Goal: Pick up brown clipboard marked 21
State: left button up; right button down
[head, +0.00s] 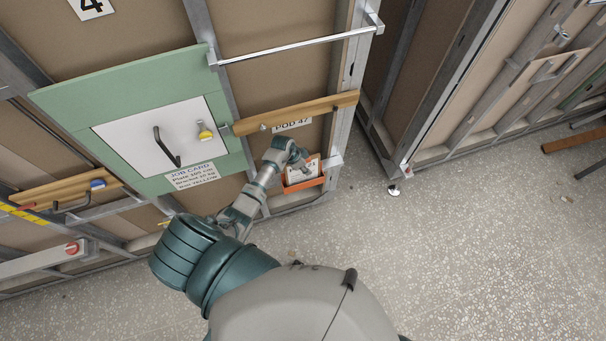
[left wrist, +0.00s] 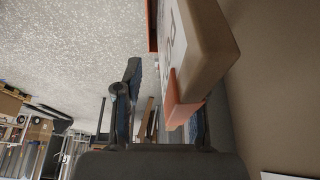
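In the head view an orange holder (head: 303,185) sits low on the pod wall, with a clipboard (head: 301,170) bearing white paper standing in it. The number on it is too small to read. My left gripper (head: 297,159) is at the holder, close to the clipboard's upper edge. My right gripper is out of view.
A green panel (head: 70,95) with a white door and black handle is left of the holder. A wooden rail (head: 300,111) and a metal bar (head: 297,47) cross the wall above. A metal post (head: 345,110) stands right of it.

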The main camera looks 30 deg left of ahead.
pick_arm(q)
jog(key=shift+a, duration=0.1)
jog(key=shift+d, duration=0.3)
grip_shut()
jog(key=shift+a+r, duration=0.1)
